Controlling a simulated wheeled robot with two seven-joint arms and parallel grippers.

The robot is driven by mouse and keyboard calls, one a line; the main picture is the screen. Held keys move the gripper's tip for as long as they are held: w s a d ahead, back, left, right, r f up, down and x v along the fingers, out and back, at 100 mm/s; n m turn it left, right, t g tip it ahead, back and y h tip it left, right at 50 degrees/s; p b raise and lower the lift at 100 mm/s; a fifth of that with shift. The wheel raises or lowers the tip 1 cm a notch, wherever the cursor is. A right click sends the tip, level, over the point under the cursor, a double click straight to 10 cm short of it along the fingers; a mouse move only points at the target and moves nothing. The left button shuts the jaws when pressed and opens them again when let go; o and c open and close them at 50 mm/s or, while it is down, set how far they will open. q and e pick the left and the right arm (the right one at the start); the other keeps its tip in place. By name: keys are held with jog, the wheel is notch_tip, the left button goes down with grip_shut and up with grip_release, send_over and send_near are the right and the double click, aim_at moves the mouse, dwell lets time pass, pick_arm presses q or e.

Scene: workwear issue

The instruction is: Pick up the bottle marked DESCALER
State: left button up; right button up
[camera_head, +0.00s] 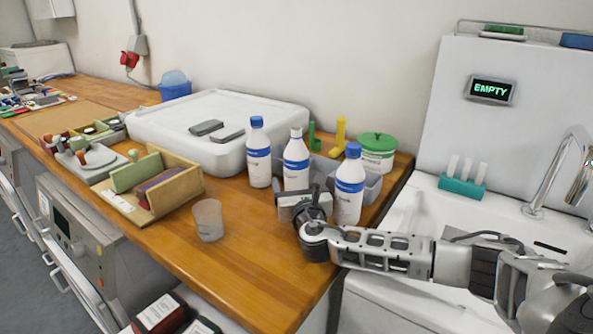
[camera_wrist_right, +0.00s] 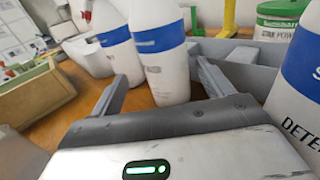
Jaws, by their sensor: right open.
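Three white bottles with blue-and-white labels stand upright on the wooden counter: a left one with a blue cap (camera_head: 258,152), a middle one with a white cap (camera_head: 296,160), and a right one with a blue cap (camera_head: 349,190). The right wrist view shows the right bottle (camera_wrist_right: 297,85) with lettering starting "DETE". The middle bottle (camera_wrist_right: 160,55) and left bottle (camera_wrist_right: 117,40) have lettering too small or blurred to read, so I cannot tell which says DESCALER. My right gripper (camera_head: 298,196) is open and empty, low in front of the middle bottle, which appears between its fingers. My left gripper is not in view.
A clear cup (camera_head: 208,219) stands front left of the gripper, near the counter edge. A wooden box (camera_head: 182,184) lies farther left. A grey bin (camera_head: 373,188) and green-lidded tub (camera_head: 377,152) are behind the right bottle. The sink (camera_head: 424,210) is right.

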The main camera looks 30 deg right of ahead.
aim_at(296, 171)
jog(key=x, duration=0.5)
jog(key=shift+d+r, duration=0.1)
jog(key=shift+d, duration=0.25)
jog(key=shift+r, duration=0.1)
jog(key=c, duration=1.3)
